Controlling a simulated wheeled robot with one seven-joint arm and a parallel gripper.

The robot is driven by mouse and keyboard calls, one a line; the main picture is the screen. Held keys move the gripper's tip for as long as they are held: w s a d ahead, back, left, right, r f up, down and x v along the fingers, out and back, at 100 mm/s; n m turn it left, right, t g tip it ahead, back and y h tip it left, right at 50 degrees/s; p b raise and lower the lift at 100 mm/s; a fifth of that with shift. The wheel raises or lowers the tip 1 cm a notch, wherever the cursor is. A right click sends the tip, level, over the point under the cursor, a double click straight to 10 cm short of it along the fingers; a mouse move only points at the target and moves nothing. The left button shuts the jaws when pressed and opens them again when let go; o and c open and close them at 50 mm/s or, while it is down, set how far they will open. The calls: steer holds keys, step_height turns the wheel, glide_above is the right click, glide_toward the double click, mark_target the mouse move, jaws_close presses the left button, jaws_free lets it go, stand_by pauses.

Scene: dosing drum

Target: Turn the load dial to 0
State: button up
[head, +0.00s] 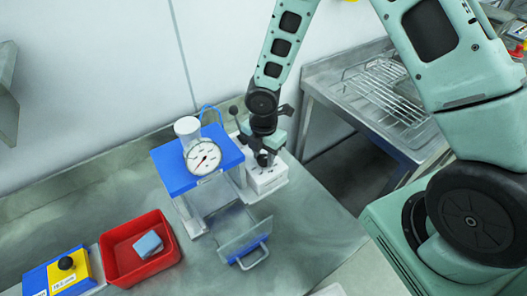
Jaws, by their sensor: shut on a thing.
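The dosing machine (180,175) with its blue top stands on the steel counter by the back wall. A small white box (268,180) sits at its right side. My gripper (264,157) points down at the top of this box, with its fingers shut on the load dial. The dial is almost wholly hidden by the fingers, so its pointer and scale cannot be read. A round white gauge (203,158) with a needle faces forward on the machine, left of my gripper.
A black-knobbed lever (234,110) and a blue hose (210,107) are close behind my gripper. A clear flap with a blue handle (250,256) is in front. A red tray (112,271) with a blue block (148,244) and a yellow-blue box (66,274) stand at left. The right counter front is clear.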

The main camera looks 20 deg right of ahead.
mark_target(263, 158)
steer(key=n+p, duration=0.2)
steer(key=n, duration=0.3)
steer(key=shift+r, duration=0.1)
stand_by(0.5)
steer(key=o, duration=1)
step_height(263, 158, up, 17)
steer(key=shift+r, duration=0.15)
